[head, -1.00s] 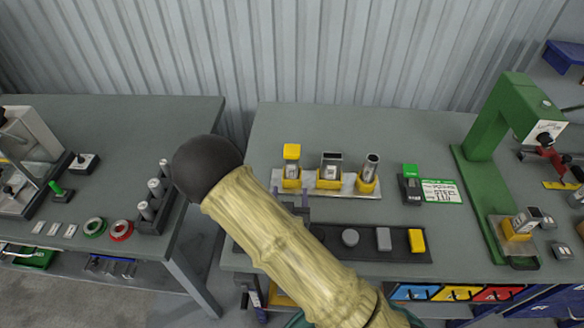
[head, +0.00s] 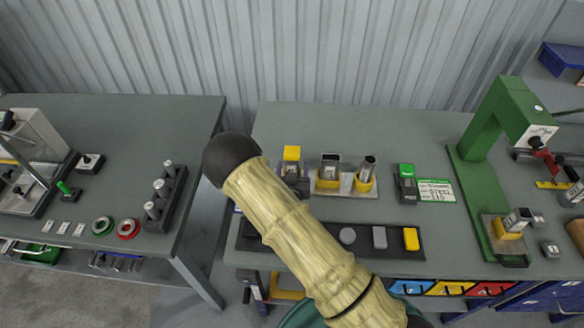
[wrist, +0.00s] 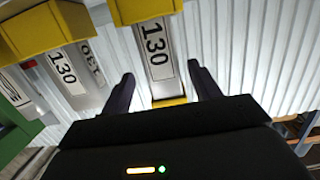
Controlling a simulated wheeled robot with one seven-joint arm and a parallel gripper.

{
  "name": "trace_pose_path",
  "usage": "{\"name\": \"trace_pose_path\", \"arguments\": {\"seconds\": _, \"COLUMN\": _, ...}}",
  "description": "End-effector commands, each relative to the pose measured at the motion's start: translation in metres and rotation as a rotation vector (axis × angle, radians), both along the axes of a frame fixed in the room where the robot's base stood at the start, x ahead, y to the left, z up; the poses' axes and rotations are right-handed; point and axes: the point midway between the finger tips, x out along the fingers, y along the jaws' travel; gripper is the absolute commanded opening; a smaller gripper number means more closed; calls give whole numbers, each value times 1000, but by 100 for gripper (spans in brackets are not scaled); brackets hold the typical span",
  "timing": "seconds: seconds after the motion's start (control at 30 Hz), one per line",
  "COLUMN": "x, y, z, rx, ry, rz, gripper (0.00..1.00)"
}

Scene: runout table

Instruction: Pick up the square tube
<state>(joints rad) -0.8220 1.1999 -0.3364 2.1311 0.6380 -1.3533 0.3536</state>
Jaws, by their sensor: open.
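A square-sided tube with a yellow top (head: 291,153) stands upright at the left end of the row on the right-hand bench; my gripper hides its lower part. In the head view my gripper (head: 296,184) is partly hidden by my arm.
A wider rectangular tube (head: 330,162) and a round tube (head: 367,168) stand just right in yellow holders. A dark tray (head: 288,238) with several blocks lies in front. A green press (head: 478,150) stands farther right. Bare bench lies behind the row.

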Motion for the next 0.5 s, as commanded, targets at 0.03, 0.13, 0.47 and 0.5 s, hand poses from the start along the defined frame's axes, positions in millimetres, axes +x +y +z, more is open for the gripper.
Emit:
{"name": "trace_pose_path", "arguments": {"seconds": 0.03, "x": 0, "y": 0, "z": 0, "rx": 0, "ry": 0, "rz": 0, "gripper": 62}}
{"name": "trace_pose_path", "arguments": {"seconds": 0.13, "x": 3, "y": 0, "z": 1, "rx": 0, "ry": 0, "rz": 0, "gripper": 62}}
{"name": "trace_pose_path", "arguments": {"seconds": 0.47, "x": 41, "y": 2, "z": -3, "rx": -1, "ry": 0, "rz": 0, "gripper": 62}}
{"name": "trace_pose_path", "arguments": {"seconds": 0.5, "x": 45, "y": 2, "z": -4, "rx": 0, "ry": -1, "rz": 0, "gripper": 62}}
